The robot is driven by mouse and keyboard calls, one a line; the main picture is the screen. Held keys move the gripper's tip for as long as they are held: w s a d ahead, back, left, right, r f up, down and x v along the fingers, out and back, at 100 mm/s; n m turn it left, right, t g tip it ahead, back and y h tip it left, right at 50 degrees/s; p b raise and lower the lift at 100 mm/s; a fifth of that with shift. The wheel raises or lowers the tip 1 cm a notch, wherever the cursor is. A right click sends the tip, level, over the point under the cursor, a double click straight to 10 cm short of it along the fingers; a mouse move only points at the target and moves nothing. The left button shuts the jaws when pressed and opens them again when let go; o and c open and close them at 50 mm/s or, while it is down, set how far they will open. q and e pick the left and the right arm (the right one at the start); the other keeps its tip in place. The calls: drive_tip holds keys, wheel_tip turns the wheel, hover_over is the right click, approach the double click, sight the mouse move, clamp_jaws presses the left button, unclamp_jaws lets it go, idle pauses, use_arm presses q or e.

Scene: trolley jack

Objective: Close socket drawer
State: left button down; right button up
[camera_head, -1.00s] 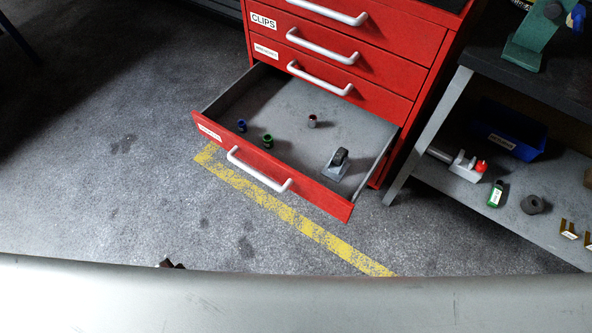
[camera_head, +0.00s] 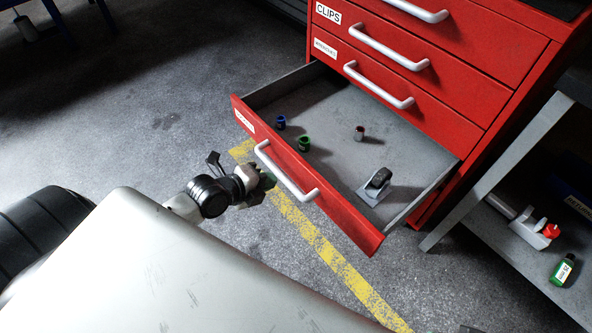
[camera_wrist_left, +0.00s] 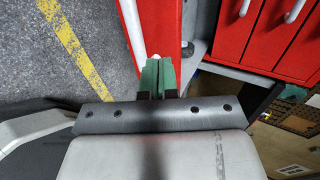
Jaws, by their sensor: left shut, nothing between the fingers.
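The socket drawer (camera_head: 342,212) is the low red drawer of the cabinet and stands pulled out, its grey tray open to view. Its white bar handle (camera_head: 287,172) is on the front. My left gripper (camera_head: 270,181) is in front of the drawer front, close to the handle; contact cannot be told. In the left wrist view its green fingers (camera_wrist_left: 157,76) are together and empty, by the red drawer front (camera_wrist_left: 156,25). My right gripper is not in view.
The drawers above (camera_head: 440,95) are shut. A grey shelf unit (camera_head: 500,165) stands close on the right, with a green bottle (camera_head: 562,270) on its lower shelf. The floor with a yellow line (camera_head: 315,245) is open in front of the drawer.

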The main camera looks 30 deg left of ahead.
sight(302, 167)
use_arm(q)
drive_tip(key=x, duration=0.5)
drive_tip(key=r+b+x, duration=0.1)
drive_tip(key=x, duration=0.1)
drive_tip(key=shift+w+d, duration=0.25)
drive_tip(key=shift+w, duration=0.3)
drive_tip(key=shift+w+d, duration=0.2)
drive_tip(key=shift+w, duration=0.3)
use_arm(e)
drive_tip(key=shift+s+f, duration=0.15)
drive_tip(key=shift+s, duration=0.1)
